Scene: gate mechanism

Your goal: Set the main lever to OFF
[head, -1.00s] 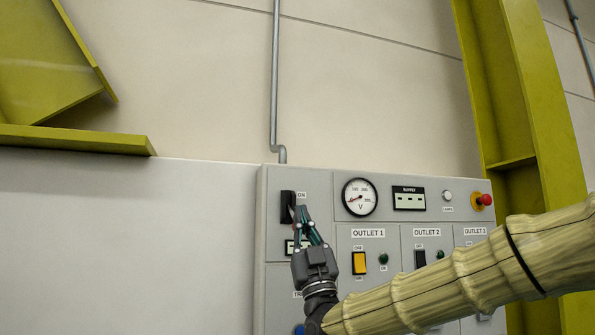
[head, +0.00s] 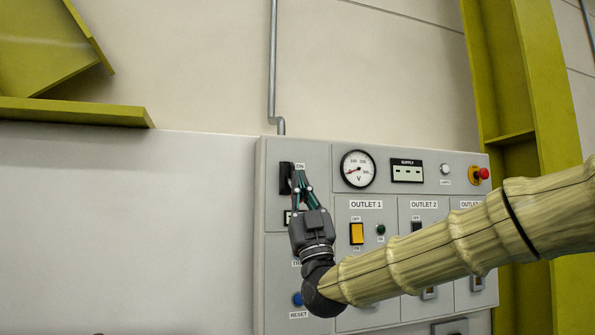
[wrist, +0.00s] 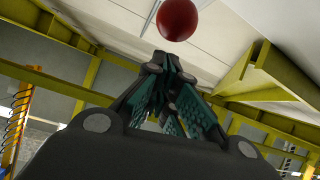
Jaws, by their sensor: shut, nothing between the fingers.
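The main lever's black plate (head: 285,178) is at the upper left of the grey panel, beside an ON label (head: 299,166). My gripper (head: 298,172) is shut and empty, its fingertips in front of the plate's right side. The fingers hide part of the plate and the lever's handle, so I cannot tell its position in the head view. In the wrist view a red ball (wrist: 177,19), apparently the lever's knob, shows just beyond the closed fingertips (wrist: 162,62). I cannot tell whether they touch it.
The panel also bears a round voltmeter (head: 358,169), a supply display (head: 407,170), a red emergency button (head: 483,173), a yellow switch (head: 357,233) and a blue reset button (head: 298,299). My arm crosses in front of the lower right outlets. The wall left of the panel is clear.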

